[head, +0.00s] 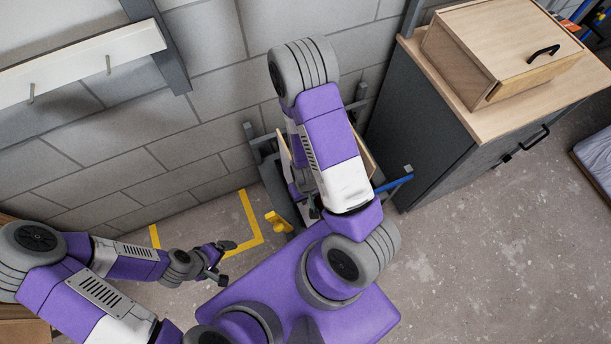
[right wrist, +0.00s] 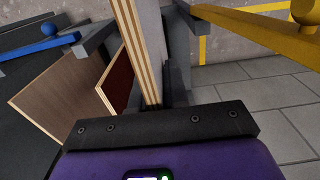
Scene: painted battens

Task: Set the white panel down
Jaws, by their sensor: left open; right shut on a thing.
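The white panel (right wrist: 151,45) shows edge-on in the right wrist view, with a pale face and layered plywood edges. My right gripper (right wrist: 165,95) is shut on it. In the head view my right arm reaches down over the rack (head: 272,180) by the wall and hides most of the panel and gripper. Whether the panel's lower edge touches anything is hidden. My left gripper (head: 220,262) is open and empty, low and to the left of the rack.
A brown panel (right wrist: 62,90) and a dark red panel (right wrist: 118,82) stand left of the white one. The rack has a blue arm (head: 393,184) and a yellow arm (head: 278,222). A grey cabinet (head: 425,130) stands right. Yellow tape (head: 250,215) marks the floor.

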